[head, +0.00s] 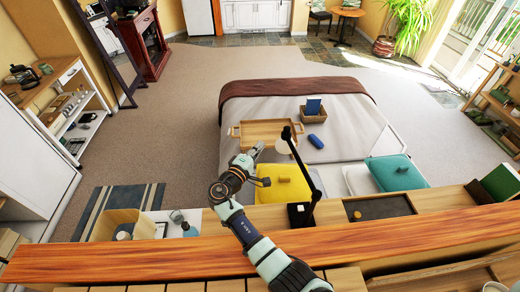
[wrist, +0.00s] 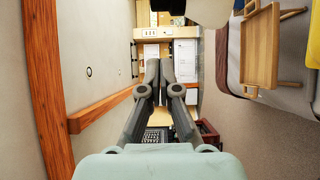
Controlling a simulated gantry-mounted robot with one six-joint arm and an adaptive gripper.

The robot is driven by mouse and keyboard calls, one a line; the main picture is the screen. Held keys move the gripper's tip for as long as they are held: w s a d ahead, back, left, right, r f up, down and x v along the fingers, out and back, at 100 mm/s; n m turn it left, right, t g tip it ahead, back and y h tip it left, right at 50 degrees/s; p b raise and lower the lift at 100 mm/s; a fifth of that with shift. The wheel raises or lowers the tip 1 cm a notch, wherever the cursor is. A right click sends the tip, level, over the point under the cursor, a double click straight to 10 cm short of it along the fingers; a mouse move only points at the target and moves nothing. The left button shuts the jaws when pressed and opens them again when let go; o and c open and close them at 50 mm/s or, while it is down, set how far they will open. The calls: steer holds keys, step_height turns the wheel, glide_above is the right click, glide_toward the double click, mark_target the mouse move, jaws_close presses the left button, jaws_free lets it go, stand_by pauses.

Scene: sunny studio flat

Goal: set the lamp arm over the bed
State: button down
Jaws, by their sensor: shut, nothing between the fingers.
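The black lamp has a base (head: 299,214) on the wooden shelf at the head of the bed. Its thin lamp arm (head: 303,165) rises to a joint near the top, beside a pale round lamp head (head: 283,147). In the picture the head overlaps the tray's right end; its height is unclear. The bed (head: 345,125) has pale sheets and a brown throw. My gripper (head: 258,149) is left of the lamp arm, apart from it, above the near bed edge. In the wrist view my gripper (wrist: 165,72) is shut and empty.
A wooden tray (head: 262,131) lies on the bed; it also shows in the wrist view (wrist: 262,45). A box with a blue item (head: 312,112) and a blue roll (head: 316,142) are nearby. Yellow (head: 284,186) and teal (head: 396,173) cushions flank the lamp.

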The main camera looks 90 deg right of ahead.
steer(key=s+d, duration=0.3)
steer(key=s+d+p, duration=0.1)
steer(key=s+d, duration=0.2)
steer(key=s, duration=0.1)
steer(key=shift+s+d, duration=0.15)
steer(key=shift+s, duration=0.05)
